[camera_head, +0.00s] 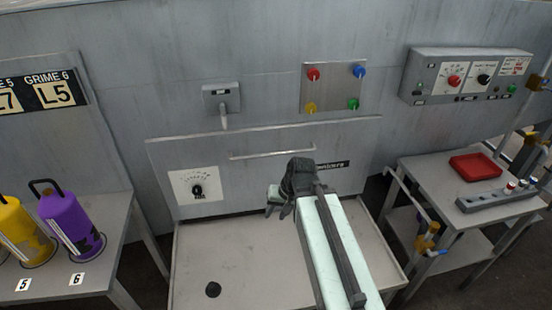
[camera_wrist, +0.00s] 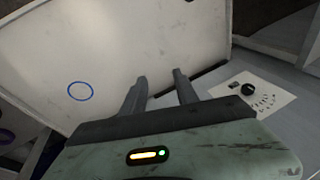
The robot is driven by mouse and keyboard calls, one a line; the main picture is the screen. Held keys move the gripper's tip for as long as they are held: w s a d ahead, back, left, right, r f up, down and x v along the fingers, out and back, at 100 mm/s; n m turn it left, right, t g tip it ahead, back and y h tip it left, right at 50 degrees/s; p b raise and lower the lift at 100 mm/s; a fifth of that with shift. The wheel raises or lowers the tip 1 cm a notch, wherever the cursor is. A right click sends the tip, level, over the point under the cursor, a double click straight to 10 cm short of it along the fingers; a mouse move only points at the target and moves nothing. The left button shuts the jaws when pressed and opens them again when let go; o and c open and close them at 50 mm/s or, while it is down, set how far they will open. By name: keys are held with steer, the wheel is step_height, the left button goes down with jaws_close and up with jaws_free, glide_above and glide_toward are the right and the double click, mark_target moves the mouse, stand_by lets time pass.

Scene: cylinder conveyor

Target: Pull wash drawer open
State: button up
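A grey panel (camera_head: 240,180) with a long horizontal bar handle (camera_head: 272,153) stands upright in the head view, and a dial plate (camera_head: 197,187) is on its left part. A pale tray (camera_head: 240,255) with a dark round hole (camera_head: 213,290) lies below and in front of the panel. My gripper (camera_head: 279,205) is over the tray's back part, below the handle and apart from it. In the wrist view, its two fingers (camera_wrist: 160,82) stand apart with nothing between them. The dial plate (camera_wrist: 252,95) shows at their right, and the pale tray surface (camera_wrist: 90,50) at their left.
A side table (camera_head: 90,215) with yellow (camera_head: 20,230) and purple (camera_head: 72,226) canisters stands at the left. A right-hand table (camera_head: 440,205) holds a red tray (camera_head: 476,166) and a grey rack (camera_head: 497,199). A spout (camera_head: 224,120) and colored knobs (camera_head: 334,88) are on the wall above.

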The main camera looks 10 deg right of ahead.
steer(key=w+a+f+m+t+y+b, duration=0.1)
steer(key=w+m+t+y+b, duration=0.2)
steer(key=w, duration=0.3)
steer(key=m+t+b, duration=0.5)
steer(key=m+t, duration=0.4)
steer(key=m, duration=0.1)
glide_toward(276, 155)
steer(key=w, duration=0.3)
steer(key=x, duration=0.5)
steer(key=a+b+x, duration=0.1)
steer(key=x, duration=0.2)
steer(key=shift+s+a+f, duration=0.1)
steer(key=shift+s+f, duration=0.05)
steer(key=shift+f, duration=0.15)
jaws_close()
